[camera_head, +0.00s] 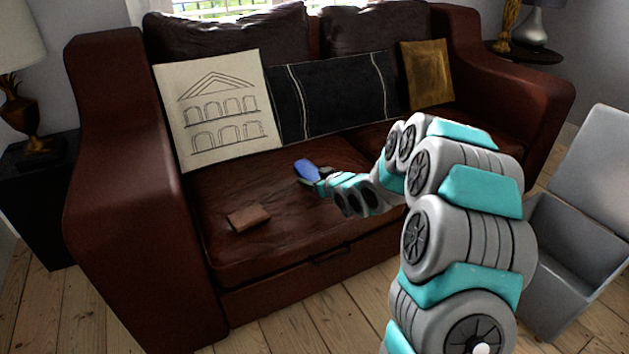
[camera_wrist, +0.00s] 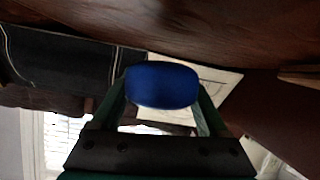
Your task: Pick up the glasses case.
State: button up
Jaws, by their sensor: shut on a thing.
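The blue glasses case (camera_head: 304,168) is over the brown leather seat of the sofa, in front of the cushions. My gripper (camera_head: 314,179) reaches it from the right and is shut on it. In the wrist view the rounded end of the blue case (camera_wrist: 162,85) sits between the two green fingers of my gripper (camera_wrist: 163,98). My gripper hides part of the case in the head view. I cannot tell whether the case still touches the seat.
A brown wallet-like thing (camera_head: 248,218) lies on the seat (camera_head: 270,250) at the front left. A white building-print cushion (camera_head: 222,105), a black cushion (camera_head: 335,95) and a gold cushion (camera_head: 427,75) lean on the backrest. A grey open bin (camera_head: 570,235) stands on the floor at right.

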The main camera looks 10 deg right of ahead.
jog(key=s+a, duration=0.1)
jog(key=s, duration=0.3)
jog(key=s+b, duration=0.1)
jog(key=s, duration=0.3)
jog(key=s+a+b, duration=0.1)
jog(key=s, duration=0.3)
jog(key=shift+a+r, duration=0.3)
jog(key=shift+a, duration=0.05)
jog(key=s+b, duration=0.1)
jog(key=b, duration=0.3)
jog(key=shift+b, duration=0.4)
jog(key=b, duration=0.1)
jog(key=s+b, duration=0.1)
jog(key=b, duration=0.1)
jog(key=shift+s+a+r, duration=0.2)
jog(key=shift+a+r, duration=0.05)
jog(key=shift+r, duration=0.05)
